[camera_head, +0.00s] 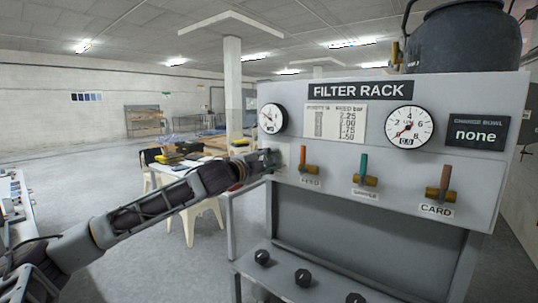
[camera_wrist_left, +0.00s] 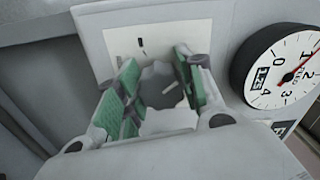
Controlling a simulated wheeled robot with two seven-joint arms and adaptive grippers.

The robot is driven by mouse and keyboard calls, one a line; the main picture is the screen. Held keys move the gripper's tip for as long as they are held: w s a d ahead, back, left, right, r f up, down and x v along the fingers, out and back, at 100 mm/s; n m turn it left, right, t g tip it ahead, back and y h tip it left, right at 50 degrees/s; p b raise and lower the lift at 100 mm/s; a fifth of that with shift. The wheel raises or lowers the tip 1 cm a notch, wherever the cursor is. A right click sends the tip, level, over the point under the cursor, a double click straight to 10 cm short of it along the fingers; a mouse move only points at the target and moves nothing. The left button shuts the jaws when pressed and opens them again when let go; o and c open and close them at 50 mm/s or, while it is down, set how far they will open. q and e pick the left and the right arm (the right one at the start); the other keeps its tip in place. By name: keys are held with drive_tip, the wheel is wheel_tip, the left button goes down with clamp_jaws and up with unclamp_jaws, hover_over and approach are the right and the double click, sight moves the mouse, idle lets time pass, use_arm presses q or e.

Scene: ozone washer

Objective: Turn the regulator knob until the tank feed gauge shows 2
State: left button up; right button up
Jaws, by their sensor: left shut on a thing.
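The grey lobed regulator knob (camera_wrist_left: 158,84) sits on a pale square plate (camera_wrist_left: 128,38) in the left wrist view. My left gripper (camera_wrist_left: 160,86) is shut on it, with green finger pads on either side. In the head view my left gripper (camera_head: 265,160) is at the rack's left front, hiding the knob. The tank feed gauge (camera_head: 272,118) is just above it. In the wrist view this gauge (camera_wrist_left: 283,70) has its red needle between 1 and 2. Its small readout looks like about 1.2, with the last digit unclear. My right gripper is not in view.
The grey filter rack (camera_head: 285,215) carries a larger gauge (camera_head: 409,126), a FEED lever (camera_head: 302,158), a SAMPLE lever (camera_head: 363,166) and a CARD lever (camera_head: 440,183). Black knobs (camera_head: 303,277) line the lower shelf. A table (camera_head: 180,168) stands behind my left arm.

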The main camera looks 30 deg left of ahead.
use_arm(q)
drive_tip(key=shift+m+p, duration=0.55)
drive_tip(key=shift+m, duration=0.15)
drive_tip(key=shift+m+p, duration=0.75)
drive_tip(key=shift+m, duration=0.15)
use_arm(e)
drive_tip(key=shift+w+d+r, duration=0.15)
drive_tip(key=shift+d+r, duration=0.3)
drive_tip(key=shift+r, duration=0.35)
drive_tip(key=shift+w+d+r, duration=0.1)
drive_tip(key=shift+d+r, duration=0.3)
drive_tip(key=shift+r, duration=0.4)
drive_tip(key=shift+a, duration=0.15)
use_arm(q)
drive_tip(key=o, duration=1)
drive_tip(key=shift+s+a, duration=0.15)
drive_tip(key=shift+s, duration=0.05)
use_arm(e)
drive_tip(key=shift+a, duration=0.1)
